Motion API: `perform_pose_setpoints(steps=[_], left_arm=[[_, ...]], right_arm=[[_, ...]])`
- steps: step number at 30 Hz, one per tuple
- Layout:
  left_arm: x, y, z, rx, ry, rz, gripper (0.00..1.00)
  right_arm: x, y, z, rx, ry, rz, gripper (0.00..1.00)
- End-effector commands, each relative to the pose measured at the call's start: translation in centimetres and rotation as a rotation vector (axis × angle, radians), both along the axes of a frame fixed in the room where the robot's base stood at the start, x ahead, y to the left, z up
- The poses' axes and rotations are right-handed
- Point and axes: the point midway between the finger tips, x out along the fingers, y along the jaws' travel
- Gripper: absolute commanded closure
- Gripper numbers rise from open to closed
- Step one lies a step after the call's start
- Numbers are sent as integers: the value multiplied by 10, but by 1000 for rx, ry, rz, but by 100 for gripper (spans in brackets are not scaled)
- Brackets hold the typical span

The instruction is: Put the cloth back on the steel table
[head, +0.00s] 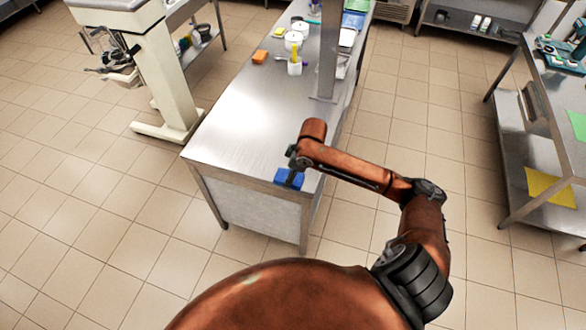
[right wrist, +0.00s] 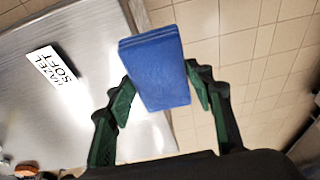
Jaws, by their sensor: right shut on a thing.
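The blue cloth (head: 287,179), a folded flat block, is at the near end of the steel table (head: 225,125) in the head view. It also shows in the right wrist view (right wrist: 155,60), gripped between the two green fingers. My right gripper (head: 292,172) is shut on the cloth, largely hidden under its own wrist in the head view. In the right wrist view the cloth overlaps the table edge, with floor tiles beyond it. I cannot tell whether it touches the table top. My left gripper is not in view.
A white card with black lettering (right wrist: 57,78) lies on the table in the right wrist view. The table's near left top is clear. Another steel table (head: 540,110) stands at right.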

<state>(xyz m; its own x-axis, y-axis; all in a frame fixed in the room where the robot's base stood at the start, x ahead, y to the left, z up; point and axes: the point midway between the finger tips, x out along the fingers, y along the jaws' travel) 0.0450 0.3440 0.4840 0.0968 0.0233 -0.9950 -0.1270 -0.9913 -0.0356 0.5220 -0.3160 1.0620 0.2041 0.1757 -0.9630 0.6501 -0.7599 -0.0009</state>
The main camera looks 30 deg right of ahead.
Motion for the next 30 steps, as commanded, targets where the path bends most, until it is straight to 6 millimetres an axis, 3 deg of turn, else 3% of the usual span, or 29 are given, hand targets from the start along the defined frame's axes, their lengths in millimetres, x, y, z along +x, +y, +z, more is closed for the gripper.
perform_pose_setpoints(steps=[1, 4, 8, 15, 21, 30], left_arm=[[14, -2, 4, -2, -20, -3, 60], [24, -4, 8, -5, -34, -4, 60], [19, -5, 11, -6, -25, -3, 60], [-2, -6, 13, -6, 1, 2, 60], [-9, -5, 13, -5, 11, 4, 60], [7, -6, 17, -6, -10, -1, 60]], right_arm=[[11, -7, -5, 1, 1, -6, 74], [30, -21, -15, 0, 0, -5, 74], [55, -39, -28, -1, 1, -4, 74], [82, -59, -71, 0, 1, -3, 74], [91, -66, -84, 0, -1, -2, 74], [93, -69, -115, -1, 1, -3, 74]])
